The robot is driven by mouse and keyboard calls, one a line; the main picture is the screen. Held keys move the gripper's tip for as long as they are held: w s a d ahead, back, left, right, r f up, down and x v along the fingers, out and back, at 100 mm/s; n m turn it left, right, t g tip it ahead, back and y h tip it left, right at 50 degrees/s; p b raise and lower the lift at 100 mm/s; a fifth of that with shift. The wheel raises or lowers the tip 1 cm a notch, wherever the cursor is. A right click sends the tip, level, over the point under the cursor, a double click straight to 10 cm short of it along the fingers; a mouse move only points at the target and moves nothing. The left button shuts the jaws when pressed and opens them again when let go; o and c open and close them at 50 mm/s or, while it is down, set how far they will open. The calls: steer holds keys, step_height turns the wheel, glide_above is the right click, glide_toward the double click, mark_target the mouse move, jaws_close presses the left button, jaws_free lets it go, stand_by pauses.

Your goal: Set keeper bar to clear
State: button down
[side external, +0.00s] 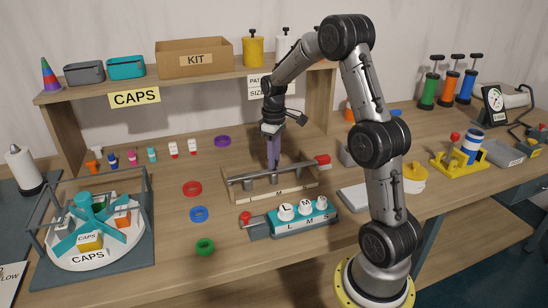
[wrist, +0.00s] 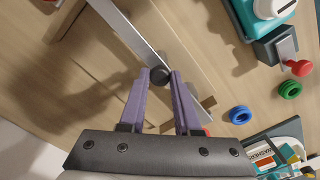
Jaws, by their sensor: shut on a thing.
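A low wooden frame (side external: 270,194) stands mid-table with a pale metal keeper bar (side external: 296,166) lying along its length. In the wrist view, the fingertips of my gripper (wrist: 160,73) are closed on a dark round knob (wrist: 159,76) at the bar (wrist: 130,32). The fingers hide part of the bar beyond the knob. I cannot read any clear marking on the frame.
A teal block with white L, M, S caps (side external: 304,216) stands close in front. Red (side external: 192,188), blue (side external: 199,214) and green (side external: 205,247) rings lie left of the frame. A round caps carousel (side external: 62,258) fills the left. A shelf (side external: 190,84) runs behind.

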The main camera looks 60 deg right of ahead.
steer(key=shift+r, duration=0.1)
stand_by(0.7)
steer(key=w+d, duration=0.6)
steer(key=shift+w+d, duration=0.25)
steer(key=shift+w, duration=0.05)
steer(key=c, duration=0.6)
jaws_free()
steer(key=shift+s, duration=0.1)
step_height(320, 180, up, 14)
stand_by(0.3)
